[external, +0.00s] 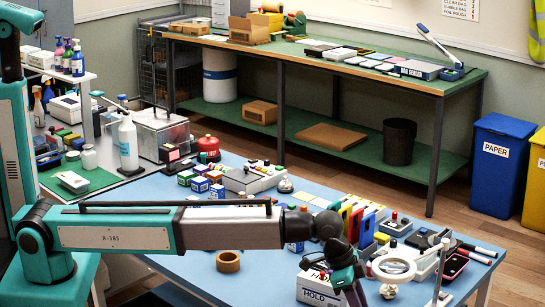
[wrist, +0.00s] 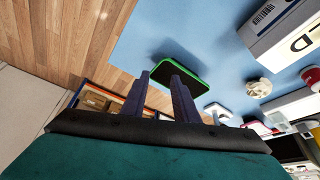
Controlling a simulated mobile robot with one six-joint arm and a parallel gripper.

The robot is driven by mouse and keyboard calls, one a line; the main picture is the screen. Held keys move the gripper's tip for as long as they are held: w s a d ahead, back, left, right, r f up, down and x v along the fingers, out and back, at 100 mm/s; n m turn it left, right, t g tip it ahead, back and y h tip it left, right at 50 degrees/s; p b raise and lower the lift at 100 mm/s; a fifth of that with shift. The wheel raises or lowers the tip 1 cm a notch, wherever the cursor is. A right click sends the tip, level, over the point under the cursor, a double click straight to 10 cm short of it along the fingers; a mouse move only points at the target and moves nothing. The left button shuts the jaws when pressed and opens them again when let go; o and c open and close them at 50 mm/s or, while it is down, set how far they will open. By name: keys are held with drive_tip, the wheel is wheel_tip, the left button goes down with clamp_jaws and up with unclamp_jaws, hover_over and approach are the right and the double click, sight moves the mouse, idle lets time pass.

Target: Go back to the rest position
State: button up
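My gripper (external: 354,289) hangs at the front of the blue table in the external view, beside the white HOLD box (external: 318,290). The arm reaches out to the right, and the fingertips are cut off by the lower picture edge. In the wrist view my gripper's two fingers (wrist: 160,82) stand apart with a gap between them. A dark phone with a green edge (wrist: 182,62) shows just past the fingertips, over the blue table. I cannot tell whether the fingers touch it.
The blue table (external: 190,262) carries a tape roll (external: 228,261), a white ring (external: 394,264), several coloured cases and small boxes. A green workbench (external: 330,60) stands behind. A blue PAPER bin (external: 499,165) is on the floor at right. In the wrist view, wood floor (wrist: 55,35) lies left of the table.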

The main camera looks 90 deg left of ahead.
drive_tip(key=s+d+f+m+t+h+b, duration=0.1)
drive_tip(key=s+d+f+m+t+h, duration=0.1)
drive_tip(key=d+f, duration=0.7)
drive_tip(key=s+d+f+m+t+h+b, duration=0.15)
drive_tip(key=d+f, duration=0.45)
drive_tip(key=d, duration=0.6)
drive_tip(key=s+a+f+n+g+y+p, duration=0.2)
drive_tip(key=s+a+f+n+g+y, duration=0.3)
drive_tip(key=s+a+f, duration=1.55)
drive_tip(key=s+a+f+g+p, duration=0.1)
drive_tip(key=s+a, duration=0.3)
drive_tip(key=s, duration=0.6)
drive_tip(key=s+a+f+n+g, duration=0.1)
drive_tip(key=s+a+g, duration=0.3)
drive_tip(key=s, duration=0.7)
drive_tip(key=s+a+f+n+g+p, duration=0.1)
drive_tip(key=s+a+f+g, duration=0.2)
drive_tip(key=s+a, duration=0.3)
drive_tip(key=s, duration=0.5)
drive_tip(key=shift+s+p, duration=0.25)
drive_tip(key=shift+p, duration=0.05)
drive_tip(key=shift+g, duration=0.25)
